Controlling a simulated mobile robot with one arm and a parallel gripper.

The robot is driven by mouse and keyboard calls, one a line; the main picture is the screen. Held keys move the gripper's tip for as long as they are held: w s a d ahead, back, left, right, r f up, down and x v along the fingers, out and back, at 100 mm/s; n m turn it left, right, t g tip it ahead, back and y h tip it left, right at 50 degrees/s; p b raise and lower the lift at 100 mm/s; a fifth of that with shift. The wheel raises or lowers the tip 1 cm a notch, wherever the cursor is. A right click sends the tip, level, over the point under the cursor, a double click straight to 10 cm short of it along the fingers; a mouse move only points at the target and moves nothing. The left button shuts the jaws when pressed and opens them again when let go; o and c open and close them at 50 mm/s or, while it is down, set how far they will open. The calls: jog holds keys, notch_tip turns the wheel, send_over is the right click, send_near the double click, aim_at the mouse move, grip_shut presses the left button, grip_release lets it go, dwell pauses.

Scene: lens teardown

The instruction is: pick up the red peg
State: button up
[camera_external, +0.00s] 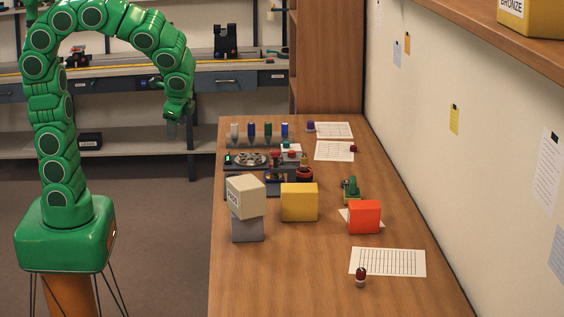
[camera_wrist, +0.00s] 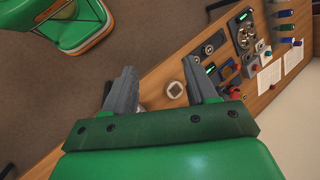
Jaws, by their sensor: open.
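A small dark-red piece with a pale band (camera_external: 361,277) stands on the wooden table by the front paper sheet in the external view. Other small red pieces show too: one (camera_external: 353,148) by the back sheets and one (camera_external: 304,174) among the dark fixtures. I cannot tell which is the red peg. In the wrist view, small red pieces (camera_wrist: 272,87) lie by the paper sheets, right of my fingers. My gripper (camera_external: 172,128) hangs left of the table's far end, well above the floor. In the wrist view my gripper (camera_wrist: 159,72) is open, with nothing held between its fingers.
A beige block (camera_external: 245,196) on a grey stand, a yellow block (camera_external: 299,202) and an orange-red block (camera_external: 364,217) stand mid-table. Several coloured cylinders (camera_external: 268,131) line the far left edge. A wall and shelf border the right. The table's front left is clear.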

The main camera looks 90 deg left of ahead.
jog(key=w+m+t+y, duration=0.2)
jog(key=w+m+y, duration=0.25)
jog(key=w, duration=1.15)
jog(key=w+d+f+m+t+y, duration=0.1)
jog(key=w+d+f+m+t, duration=0.1)
jog(key=w+d+m, duration=0.35)
jog(key=w+d+f+m+t+y, duration=0.1)
jog(key=w+d+f+m, duration=0.15)
jog(key=w, duration=0.65)
jog(key=m+t+h, duration=0.5)
jog(key=m+t, duration=0.3)
jog(key=m, duration=0.5)
send_near(357, 275)
jog(key=x, duration=0.3)
jog(key=shift+w+a, duration=0.2)
jog(key=shift+a, duration=0.3)
jog(key=shift+d+f, duration=0.1)
jog(key=shift+f, duration=0.1)
jog(key=shift+x, duration=3.05)
jog(key=shift+w+f, duration=0.15)
jog(key=shift+w, duration=0.6)
